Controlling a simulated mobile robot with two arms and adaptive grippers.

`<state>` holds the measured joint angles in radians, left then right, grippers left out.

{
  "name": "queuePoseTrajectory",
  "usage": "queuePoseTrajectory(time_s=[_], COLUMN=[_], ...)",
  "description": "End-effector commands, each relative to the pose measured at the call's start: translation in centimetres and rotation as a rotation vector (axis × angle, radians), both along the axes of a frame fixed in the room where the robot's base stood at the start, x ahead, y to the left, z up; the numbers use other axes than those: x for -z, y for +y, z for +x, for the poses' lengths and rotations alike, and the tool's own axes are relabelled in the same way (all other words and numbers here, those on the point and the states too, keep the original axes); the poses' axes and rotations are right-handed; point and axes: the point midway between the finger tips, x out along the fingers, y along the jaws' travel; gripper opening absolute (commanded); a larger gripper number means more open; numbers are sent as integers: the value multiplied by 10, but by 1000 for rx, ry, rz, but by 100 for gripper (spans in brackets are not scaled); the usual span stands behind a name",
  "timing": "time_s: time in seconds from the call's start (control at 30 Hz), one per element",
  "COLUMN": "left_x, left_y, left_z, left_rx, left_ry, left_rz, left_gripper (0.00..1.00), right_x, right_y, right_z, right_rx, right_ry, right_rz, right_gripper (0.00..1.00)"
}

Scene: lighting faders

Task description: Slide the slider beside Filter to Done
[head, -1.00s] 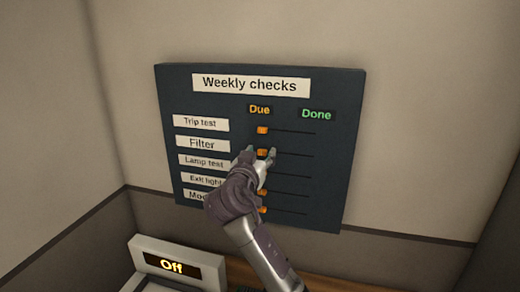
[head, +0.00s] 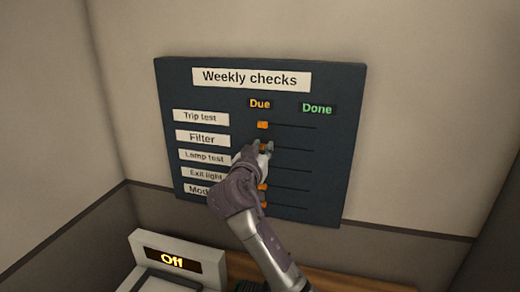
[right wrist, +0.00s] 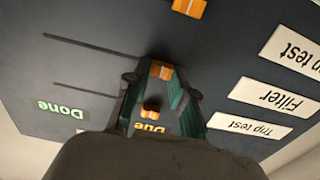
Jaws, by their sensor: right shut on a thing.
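The dark Weekly checks board (head: 335,170) is on the wall, with a Due heading (head: 260,104) on the left and a Done heading (head: 317,108) on the right. The Filter label (head: 202,138) is in the second row. My right gripper (head: 262,147) is at that row, shut on the orange Filter slider. The right wrist view, upside down, shows the Filter slider (right wrist: 160,70) between the fingertips, at the Due end of its track. In the head view the fingers partly hide the slider. My left gripper is not in view.
The Trip test slider (head: 262,125) is just above, also under Due. Lower rows have orange sliders at the Due side, partly hidden by my arm. A box with an Off display (head: 172,262) stands below the board. The track towards Done is clear.

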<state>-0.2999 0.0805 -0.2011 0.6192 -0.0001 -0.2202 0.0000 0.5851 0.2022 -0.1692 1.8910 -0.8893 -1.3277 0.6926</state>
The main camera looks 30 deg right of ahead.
Motion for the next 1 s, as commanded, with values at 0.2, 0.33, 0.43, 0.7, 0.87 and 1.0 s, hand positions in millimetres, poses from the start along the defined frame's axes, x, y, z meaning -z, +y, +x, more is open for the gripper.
queuePoseTrajectory(time_s=[0.2, 0.33, 0.43, 0.7, 0.87, 1.0], left_x=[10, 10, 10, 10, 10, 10], left_y=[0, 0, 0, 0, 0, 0], left_z=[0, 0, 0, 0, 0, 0], left_rx=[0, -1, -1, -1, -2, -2], left_ry=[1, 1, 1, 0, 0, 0], left_rz=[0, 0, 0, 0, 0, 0], left_gripper=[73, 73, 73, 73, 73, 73], right_x=[3, 2, 2, 1, 1, 1], right_y=[-35, -58, -70, -78, -78, -78], right_z=[-41, -67, -81, -91, -91, -91], right_rx=[4, 4, 3, 4, 4, 4], right_ry=[-1, 0, 2, 2, 3, 3], right_rz=[5, 4, 4, 1, 0, 0], right_gripper=[0, 0, 0, 0, 0, 46])
